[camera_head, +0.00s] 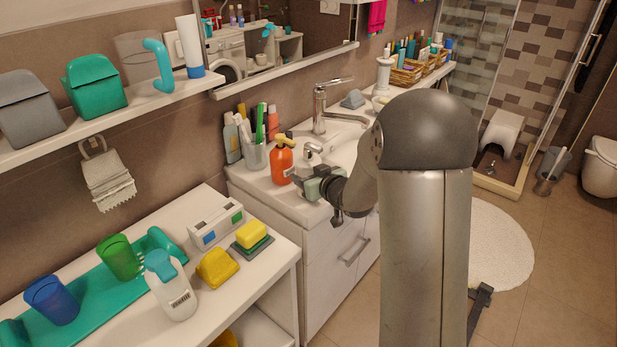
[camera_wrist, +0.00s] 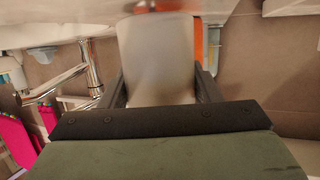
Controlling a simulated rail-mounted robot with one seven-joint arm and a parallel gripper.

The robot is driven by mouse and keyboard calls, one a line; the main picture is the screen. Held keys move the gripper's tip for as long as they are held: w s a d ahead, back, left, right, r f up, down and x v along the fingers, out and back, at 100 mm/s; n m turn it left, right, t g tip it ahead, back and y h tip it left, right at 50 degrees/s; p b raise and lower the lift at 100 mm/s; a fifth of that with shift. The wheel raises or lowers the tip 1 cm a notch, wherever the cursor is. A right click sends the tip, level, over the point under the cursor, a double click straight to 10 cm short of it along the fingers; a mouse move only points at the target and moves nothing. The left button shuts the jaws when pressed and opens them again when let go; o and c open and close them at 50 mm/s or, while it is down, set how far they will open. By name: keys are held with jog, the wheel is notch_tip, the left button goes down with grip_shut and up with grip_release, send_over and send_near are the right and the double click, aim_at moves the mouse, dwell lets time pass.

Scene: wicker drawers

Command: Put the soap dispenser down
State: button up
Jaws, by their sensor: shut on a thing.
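The soap dispenser (camera_head: 309,160) is whitish with a silver pump head. It stands upright at the front edge of the sink counter (camera_head: 262,186), partly hidden by my gripper (camera_head: 304,181). In the wrist view the pale body of the soap dispenser (camera_wrist: 156,60) fills the space between the two dark fingers of my gripper (camera_wrist: 162,90), which are shut on it from both sides. I cannot tell whether its base touches the counter.
An orange pump bottle (camera_head: 282,162) stands just left of the dispenser. A toothbrush cup (camera_head: 255,154) and several bottles are behind it. The faucet (camera_head: 325,108) rises at the back. A white shelf unit (camera_head: 272,262) with cups and sponges stands at the front left.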

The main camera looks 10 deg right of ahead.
jog(key=shift+f, duration=0.25)
jog(key=shift+f, duration=0.2)
jog(key=o, duration=1.2)
jog(key=shift+r, duration=0.1)
